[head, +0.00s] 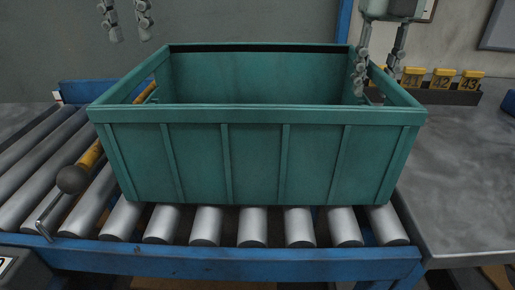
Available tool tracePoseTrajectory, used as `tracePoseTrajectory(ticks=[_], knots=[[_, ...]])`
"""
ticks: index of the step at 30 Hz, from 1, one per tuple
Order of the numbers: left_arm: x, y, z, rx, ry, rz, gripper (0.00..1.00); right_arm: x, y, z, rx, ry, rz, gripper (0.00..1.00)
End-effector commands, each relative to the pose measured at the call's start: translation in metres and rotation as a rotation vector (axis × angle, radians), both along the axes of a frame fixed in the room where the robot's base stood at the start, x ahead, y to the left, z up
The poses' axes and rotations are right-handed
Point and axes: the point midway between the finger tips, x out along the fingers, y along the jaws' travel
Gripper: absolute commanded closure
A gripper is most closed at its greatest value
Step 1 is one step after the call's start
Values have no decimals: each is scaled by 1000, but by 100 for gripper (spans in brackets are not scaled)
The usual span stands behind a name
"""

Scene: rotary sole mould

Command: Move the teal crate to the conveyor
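The teal crate (255,160) stands upright on the metal rollers of the conveyor (215,262), which has a blue frame. The part of its inside that shows looks empty; its floor is hidden by the front wall. My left gripper (128,35) is open and empty, above and behind the crate's left end, apart from it. My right gripper (376,82) is at the crate's right end with its fingers spread. One finger is inside the crate and the other appears outside the right wall, its tip hidden behind the rim. I cannot tell whether they touch the wall.
A yellow lever with a dark ball knob (72,179) slants beside the crate's left end. A grey metal table (460,170) adjoins on the right, with yellow numbered blocks (441,78) on a dark rack at its back. Bare rollers (40,170) lie to the left.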

Motion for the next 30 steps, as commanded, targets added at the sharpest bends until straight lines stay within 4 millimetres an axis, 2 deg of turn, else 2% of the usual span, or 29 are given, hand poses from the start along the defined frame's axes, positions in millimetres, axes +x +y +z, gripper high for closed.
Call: tracePoseTrajectory(ticks=[4,11,14,24,30], knots=[[0,0,24,1,-2,1,69,0,0,0,0,0,0,70],[0,0,36,-1,0,0,69,1,1,7,1,-2,0,70],[0,0,36,0,1,0,69,1,1,22,1,-3,-1,70],[0,0,36,0,1,0,69,0,0,93,0,-5,-2,70],[0,0,36,0,1,0,69,0,0,115,0,-1,-1,70]])
